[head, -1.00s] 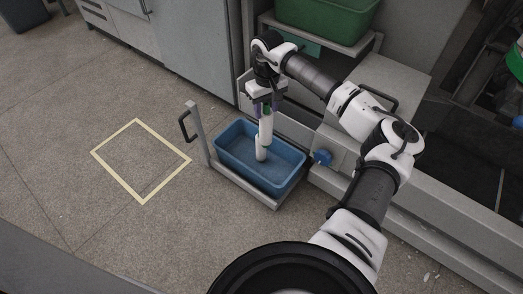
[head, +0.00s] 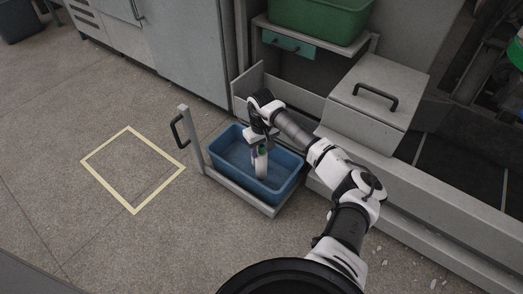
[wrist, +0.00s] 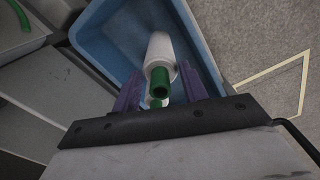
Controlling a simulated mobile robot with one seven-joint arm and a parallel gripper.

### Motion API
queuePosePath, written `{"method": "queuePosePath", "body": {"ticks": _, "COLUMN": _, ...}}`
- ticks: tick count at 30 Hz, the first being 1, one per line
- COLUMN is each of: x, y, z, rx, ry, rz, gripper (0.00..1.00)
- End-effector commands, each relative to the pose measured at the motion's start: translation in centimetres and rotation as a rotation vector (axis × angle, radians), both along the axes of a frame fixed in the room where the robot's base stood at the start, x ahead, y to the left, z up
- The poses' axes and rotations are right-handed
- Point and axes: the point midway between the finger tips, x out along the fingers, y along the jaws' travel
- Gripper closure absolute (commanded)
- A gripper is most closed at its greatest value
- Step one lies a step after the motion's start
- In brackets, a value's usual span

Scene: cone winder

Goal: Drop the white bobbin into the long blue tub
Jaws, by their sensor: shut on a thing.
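The long blue tub (head: 222,146) stands on a low grey platform; its blue wall also shows in the wrist view (wrist: 92,30). My gripper (head: 260,150) is down over the tub, pointing into it. In the wrist view, its purple fingers (wrist: 159,86) are shut on the white bobbin (wrist: 163,48) by its green core end. The bobbin (head: 261,166) points down inside the tub; whether it touches the floor I cannot tell.
A grey post with a black handle (head: 178,131) rises at the tub's left end. A green bin (head: 318,20) sits on a shelf behind. A grey lidded box (head: 368,100) is to the right. A yellow-outlined square (head: 133,168) marks clear floor at left.

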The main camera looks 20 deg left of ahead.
Motion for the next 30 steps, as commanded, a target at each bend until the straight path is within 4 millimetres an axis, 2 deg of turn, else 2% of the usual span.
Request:
{"method": "queuePosePath", "body": {"ticks": 23, "x": 0.1, "y": -0.1, "z": -1.4, "rx": 0.000, "ry": -0.001, "rz": -0.001, "gripper": 0.75}}
{"method": "queuePosePath", "body": {"ticks": 24, "x": 0.1, "y": -0.1, "z": -1.5, "rx": -0.001, "ry": -0.001, "rz": -0.001, "gripper": 0.53}}
{"method": "queuePosePath", "body": {"ticks": 28, "x": 0.1, "y": -0.1, "z": -1.4, "rx": -0.001, "ry": -0.001, "rz": -0.001, "gripper": 0.36}}
{"method": "queuePosePath", "body": {"ticks": 30, "x": 0.0, "y": -0.1, "z": -1.5, "rx": -0.001, "ry": -0.001, "rz": -0.001, "gripper": 0.35}}
